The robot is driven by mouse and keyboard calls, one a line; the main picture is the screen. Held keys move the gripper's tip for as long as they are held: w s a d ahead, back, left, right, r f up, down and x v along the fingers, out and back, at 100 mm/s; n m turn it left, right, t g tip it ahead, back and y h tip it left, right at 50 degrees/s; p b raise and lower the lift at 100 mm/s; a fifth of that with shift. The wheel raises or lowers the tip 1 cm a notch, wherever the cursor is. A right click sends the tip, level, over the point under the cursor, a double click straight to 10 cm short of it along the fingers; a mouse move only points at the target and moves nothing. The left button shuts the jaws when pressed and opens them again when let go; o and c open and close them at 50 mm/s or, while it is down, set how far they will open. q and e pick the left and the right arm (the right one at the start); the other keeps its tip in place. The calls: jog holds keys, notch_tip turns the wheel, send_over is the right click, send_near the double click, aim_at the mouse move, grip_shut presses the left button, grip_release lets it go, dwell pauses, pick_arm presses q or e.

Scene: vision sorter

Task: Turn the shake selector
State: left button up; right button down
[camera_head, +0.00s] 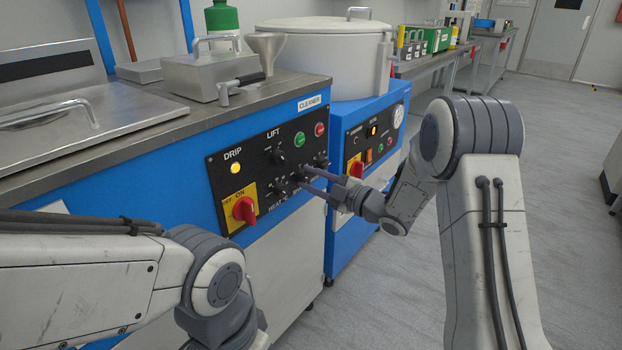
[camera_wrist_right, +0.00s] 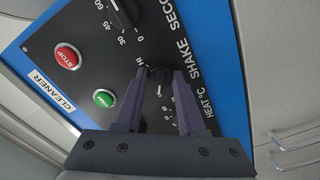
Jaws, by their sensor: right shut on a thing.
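The shake selector (camera_wrist_right: 159,78) is a small dark knob with a light pointer line on the black cleaner panel (camera_wrist_right: 92,40). Its "HI" mark and the "SHAKE" label show beside it in the right wrist view. My right gripper (camera_head: 304,177) reaches the panel from the right, and its two dark fingers are shut on the shake selector, one on each side. In the head view the fingertips partly hide the selector. My left arm crosses the lower left, but its gripper is out of view.
A seconds knob (camera_wrist_right: 122,12), red stop button (camera_wrist_right: 67,57) and green button (camera_wrist_right: 105,98) are near the fingers. A second blue machine (camera_head: 362,240) stands to the right. The grey floor (camera_head: 560,150) further right is clear.

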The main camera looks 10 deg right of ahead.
jog(key=m+p, duration=0.4)
jog(key=m, duration=0.1)
jog(key=shift+r, duration=0.15)
jog(key=m+p, duration=0.5)
jog(key=m, duration=0.1)
jog(key=shift+s+m+p, duration=0.1)
jog(key=shift+m+p, duration=0.2)
jog(key=m+p, duration=0.5)
jog(key=m, duration=0.1)
jog(key=m+p, duration=0.2)
jog(key=m, duration=0.1)
jog(key=shift+m, duration=0.3)
jog(key=shift+f+m+p, duration=0.2)
jog(key=shift+m+p, duration=0.3)
jog(key=shift+m, duration=0.6)
jog(key=c, duration=0.5)
grip_release()
